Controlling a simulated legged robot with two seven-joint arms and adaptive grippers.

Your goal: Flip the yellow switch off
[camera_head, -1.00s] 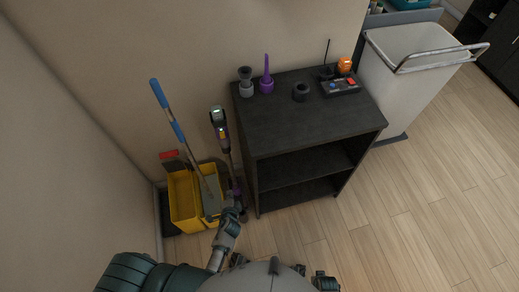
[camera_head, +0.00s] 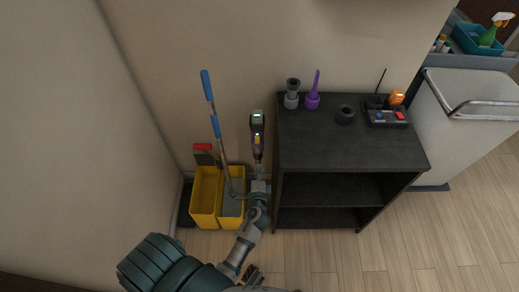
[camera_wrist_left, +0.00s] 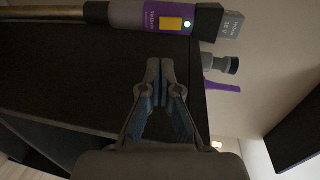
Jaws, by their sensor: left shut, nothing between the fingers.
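The yellow switch (camera_head: 257,140) is a small yellow patch on the upright dark stick vacuum (camera_head: 257,125), which stands between the mop bucket and the black shelf. In the left wrist view the yellow switch (camera_wrist_left: 171,23) lies on the purple and grey vacuum body (camera_wrist_left: 137,16), with a small green light beside it. My left gripper (camera_head: 259,184) is below the switch in the head view, in front of the vacuum's lower part. In the wrist view its closed fingertips (camera_wrist_left: 160,66) point toward the switch, apart from it, with nothing between them. My right gripper is not in view.
A yellow mop bucket (camera_head: 205,197) with a blue-handled mop (camera_head: 216,126) stands left of the vacuum. The black shelf (camera_head: 345,150) is close on the right, carrying vacuum attachments and a small control box (camera_head: 387,117). Open floor (camera_head: 410,240) lies to the right.

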